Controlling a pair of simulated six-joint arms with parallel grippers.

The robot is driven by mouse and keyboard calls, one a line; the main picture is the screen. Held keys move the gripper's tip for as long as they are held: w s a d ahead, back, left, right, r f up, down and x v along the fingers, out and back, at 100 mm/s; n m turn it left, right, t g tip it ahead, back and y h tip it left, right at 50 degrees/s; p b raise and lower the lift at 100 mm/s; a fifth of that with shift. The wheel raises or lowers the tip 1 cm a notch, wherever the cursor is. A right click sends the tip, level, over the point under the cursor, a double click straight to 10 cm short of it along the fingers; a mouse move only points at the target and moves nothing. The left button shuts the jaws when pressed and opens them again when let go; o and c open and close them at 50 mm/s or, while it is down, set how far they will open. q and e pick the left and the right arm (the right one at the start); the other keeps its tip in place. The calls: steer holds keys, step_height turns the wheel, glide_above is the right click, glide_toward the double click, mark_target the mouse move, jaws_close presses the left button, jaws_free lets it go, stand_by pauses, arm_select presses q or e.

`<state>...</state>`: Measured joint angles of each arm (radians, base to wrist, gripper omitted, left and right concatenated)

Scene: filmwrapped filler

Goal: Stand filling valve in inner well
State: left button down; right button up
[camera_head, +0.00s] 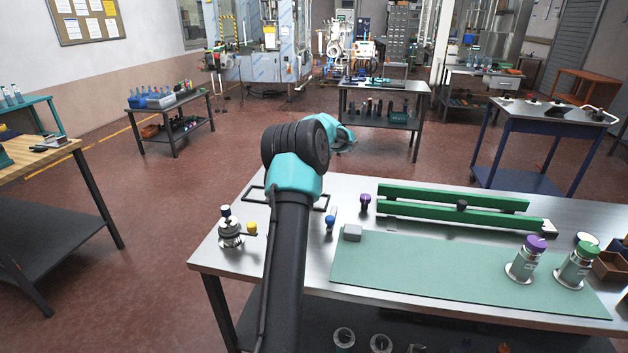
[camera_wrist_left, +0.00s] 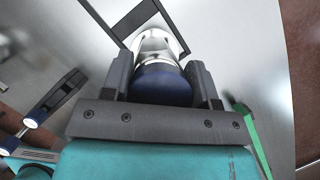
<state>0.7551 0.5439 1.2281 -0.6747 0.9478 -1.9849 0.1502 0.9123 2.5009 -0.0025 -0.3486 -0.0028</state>
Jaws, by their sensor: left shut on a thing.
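My left gripper (camera_wrist_left: 165,90) is shut on a steel filling valve (camera_wrist_left: 155,45) with a dark blue top (camera_wrist_left: 160,84). Its far end overlaps a black frame (camera_wrist_left: 180,33) on the steel table in the left wrist view; I cannot tell whether it touches the table or sits inside a well. In the head view parts of the black frame (camera_head: 253,194) show on both sides of my arm, which hides its middle, the gripper and the held valve. My right gripper is not in view.
Small blue (camera_head: 330,222) and purple (camera_head: 365,200) capped pieces, a grey block (camera_head: 352,232) and a green rail (camera_head: 450,205) lie to the right. Purple-capped (camera_head: 523,268) and green-capped (camera_head: 574,272) steel pieces stand on the green mat (camera_head: 430,275).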

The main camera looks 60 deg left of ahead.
arm_select(q)
steer(key=shift+f, duration=0.4)
steer(key=shift+f, duration=1.85)
steer(key=shift+f, duration=0.15)
steer(key=shift+c, duration=1.9)
jaws_free()
steer(key=shift+f, duration=0.1)
steer(key=v, duration=1.2)
steer(key=shift+s, duration=0.1)
